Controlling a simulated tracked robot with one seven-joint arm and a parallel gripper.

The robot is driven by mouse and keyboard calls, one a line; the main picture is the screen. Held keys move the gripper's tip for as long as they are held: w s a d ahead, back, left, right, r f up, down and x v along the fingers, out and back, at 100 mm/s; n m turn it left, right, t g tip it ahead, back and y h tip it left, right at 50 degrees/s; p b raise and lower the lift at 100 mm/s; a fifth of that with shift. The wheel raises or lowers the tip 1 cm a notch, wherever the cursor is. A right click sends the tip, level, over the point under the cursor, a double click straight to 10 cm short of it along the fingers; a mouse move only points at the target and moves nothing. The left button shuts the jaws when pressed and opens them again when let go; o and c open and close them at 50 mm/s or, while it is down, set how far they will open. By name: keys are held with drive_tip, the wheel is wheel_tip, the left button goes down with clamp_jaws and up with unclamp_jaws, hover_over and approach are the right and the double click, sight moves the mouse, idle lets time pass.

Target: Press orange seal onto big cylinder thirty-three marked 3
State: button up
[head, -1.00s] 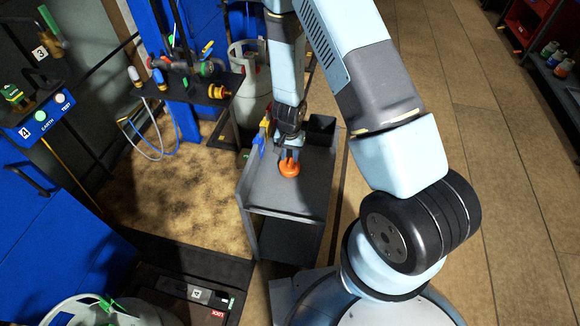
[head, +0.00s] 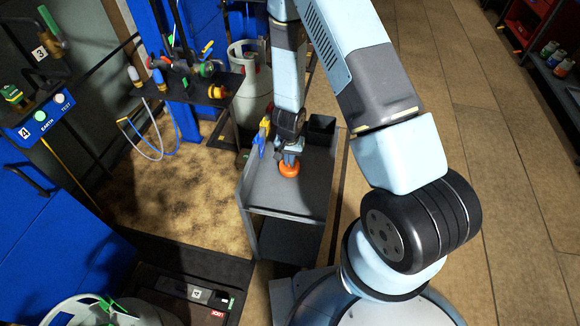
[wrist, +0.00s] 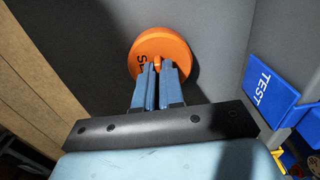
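The orange seal (head: 289,171) is a round disc with black lettering, resting on the grey top of a cart (head: 262,196). It also shows in the wrist view (wrist: 176,47). My gripper (head: 289,158) is down at the seal; in the wrist view its two blue fingers (wrist: 158,70) reach the seal's raised knob, with a narrow gap and some orange between the tips. I cannot tell whether they are clamped on it. A grey gas cylinder (head: 251,88) stands behind the cart.
A blue TEST box (wrist: 265,92) is at the cart's side. A dark shelf with valves and hoses (head: 200,88) is left of the cylinder. Another pale cylinder (head: 75,310) is at bottom left. Open floor (head: 490,180) lies at right.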

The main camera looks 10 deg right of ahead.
clamp_jaws()
drive_tip(key=shift+r, duration=0.15)
drive_tip(key=shift+r, duration=1.85)
drive_tip(key=shift+w, duration=0.1)
